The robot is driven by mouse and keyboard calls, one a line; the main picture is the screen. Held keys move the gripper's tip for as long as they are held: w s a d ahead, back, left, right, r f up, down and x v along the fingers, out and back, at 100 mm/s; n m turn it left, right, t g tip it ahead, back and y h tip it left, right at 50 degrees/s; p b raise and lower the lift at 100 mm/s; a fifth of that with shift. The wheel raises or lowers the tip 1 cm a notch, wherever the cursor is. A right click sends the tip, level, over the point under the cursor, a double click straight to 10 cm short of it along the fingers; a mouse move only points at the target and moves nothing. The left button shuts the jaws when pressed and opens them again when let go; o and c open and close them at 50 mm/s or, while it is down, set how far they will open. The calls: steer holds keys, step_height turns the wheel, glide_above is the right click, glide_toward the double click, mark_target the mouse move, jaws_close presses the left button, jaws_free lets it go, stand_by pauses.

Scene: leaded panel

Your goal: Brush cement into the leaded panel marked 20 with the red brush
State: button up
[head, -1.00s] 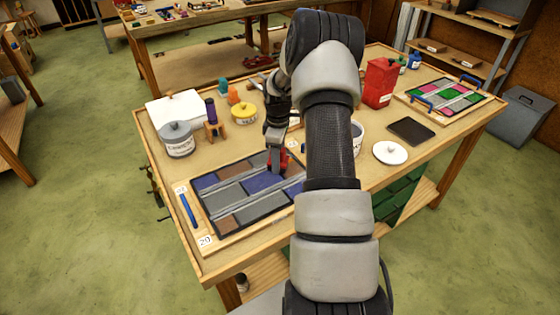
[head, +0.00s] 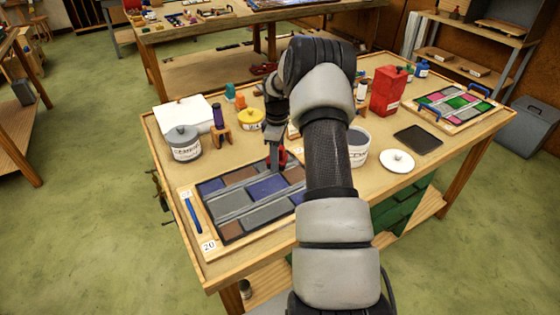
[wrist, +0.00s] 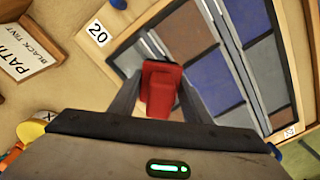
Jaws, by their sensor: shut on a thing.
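My gripper (head: 275,160) is over the far part of the panel. In the wrist view my gripper (wrist: 158,100) is shut on the red brush (wrist: 160,88), whose red body stands between the fingers. The red also shows in the head view (head: 283,157). The bristles are hidden, so I cannot tell whether they touch the panel.
A red can (head: 388,92), a white lid (head: 397,161) and a second panel (head: 455,104) are at right.

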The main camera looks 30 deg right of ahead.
steer(key=shift+w, duration=0.3)
steer(key=shift+w, duration=1.5)
steer(key=shift+d+b, duration=0.3)
steer(key=shift+d, duration=0.95)
steer(key=shift+d, duration=0.1)
steer(key=shift+d, duration=1.2)
steer(key=shift+s, duration=0.15)
